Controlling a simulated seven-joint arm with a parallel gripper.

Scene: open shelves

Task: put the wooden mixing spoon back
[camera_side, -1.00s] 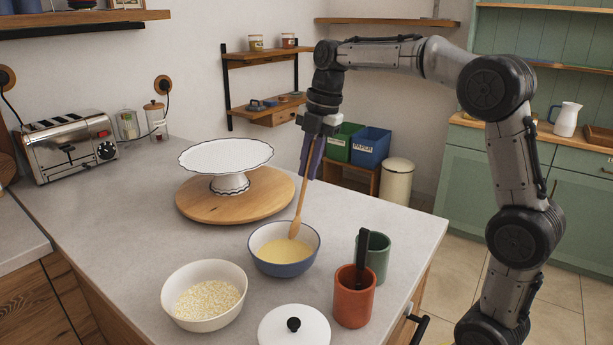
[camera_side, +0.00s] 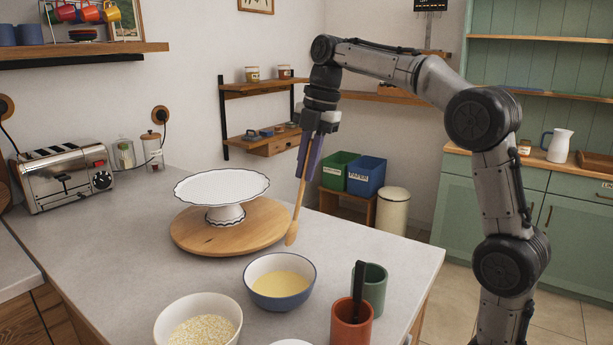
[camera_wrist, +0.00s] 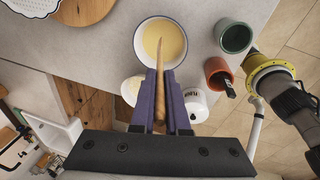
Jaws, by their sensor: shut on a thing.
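The wooden mixing spoon (camera_side: 297,205) hangs from my gripper (camera_side: 311,157), head down and slightly tilted. My gripper is shut on its handle, and the handle also shows between the purple fingers in the wrist view (camera_wrist: 160,95). In the side view the spoon's head appears above and behind the blue bowl (camera_side: 279,282), near the right edge of the round wooden board. The bowl holds yellow batter. A terracotta crock (camera_side: 351,324) with a black-handled utensil in it and a green crock (camera_side: 371,286) stand at the right of the counter.
A white cake stand (camera_side: 222,190) rests on the round board (camera_side: 190,238). A white bowl of pale flakes (camera_side: 198,322) is at the front. A toaster (camera_side: 64,178) stands at the back left. The counter between the board and its right edge is clear.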

